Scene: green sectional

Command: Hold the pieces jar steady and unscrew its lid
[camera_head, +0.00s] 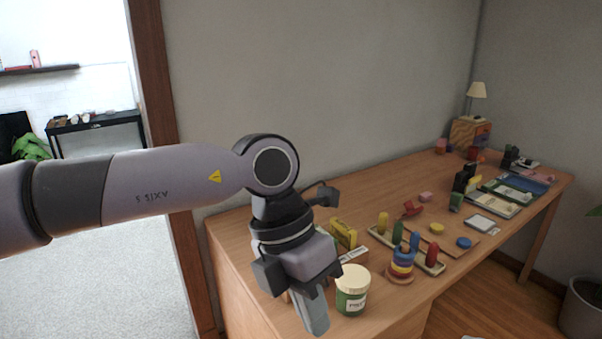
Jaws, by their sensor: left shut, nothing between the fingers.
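The pieces jar (351,303) stands upright near the front left edge of the wooden desk. It is green with a pale label, and its cream lid (352,278) sits on top. My left gripper (316,325) points down just left of the jar, with its fingers shut and nothing held. In the picture its fingers overlap the area beside the jar; I cannot tell whether they touch it. My right gripper is not in view.
A ring stacker (401,266) stands right of the jar, by a tray of coloured pegs (432,266). A yellow object (343,232) lies behind the jar. The desk's middle back (380,196) is clear.

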